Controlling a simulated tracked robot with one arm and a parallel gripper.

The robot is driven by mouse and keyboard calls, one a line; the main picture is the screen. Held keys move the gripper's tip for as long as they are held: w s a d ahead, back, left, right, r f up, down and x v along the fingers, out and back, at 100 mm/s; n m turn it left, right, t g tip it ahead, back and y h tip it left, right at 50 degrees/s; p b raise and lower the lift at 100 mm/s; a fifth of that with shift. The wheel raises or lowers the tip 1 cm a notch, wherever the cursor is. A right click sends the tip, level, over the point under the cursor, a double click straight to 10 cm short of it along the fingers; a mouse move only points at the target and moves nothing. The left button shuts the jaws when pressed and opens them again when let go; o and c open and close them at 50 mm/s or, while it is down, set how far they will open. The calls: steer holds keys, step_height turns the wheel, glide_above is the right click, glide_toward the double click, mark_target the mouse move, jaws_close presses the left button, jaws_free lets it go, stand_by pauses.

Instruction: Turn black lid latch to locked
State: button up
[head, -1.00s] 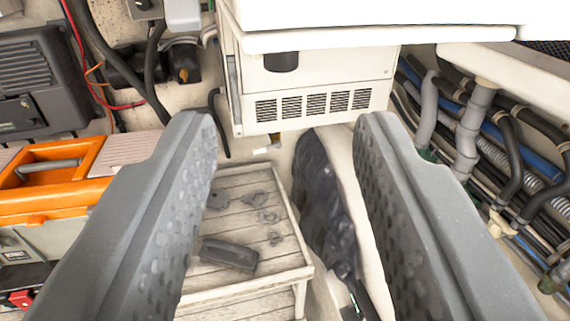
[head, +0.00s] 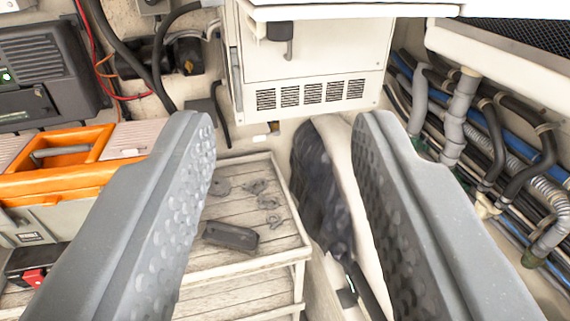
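A small black latch (head: 279,31) sits on the upper front of the white cabinet (head: 340,68), just under the edge of a white lid or top (head: 350,11). A short, thin part hangs down from it. I cannot tell from here whether it is locked. My gripper (head: 285,125) is open and empty, with its two grey dimpled fingers spread wide. The latch shows beyond the fingertips, above the gap between them and apart from both.
A slatted wooden bench (head: 225,285) with a black case (head: 230,236) and small parts lies below. An orange-topped toolbox (head: 60,165) is at left, a dark bag (head: 318,195) at centre. Hoses and pipes (head: 490,145) run along the right. Red and black cables hang at upper left.

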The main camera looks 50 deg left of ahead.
steer(key=shift+b+v, duration=0.4)
steer(key=shift+v, duration=0.65)
steer(key=shift+f, duration=0.1)
steer(key=shift+d, duration=0.1)
steer(key=v, duration=1.3)
steer(key=shift+s+d, duration=0.25)
steer(key=shift+d, duration=0.05)
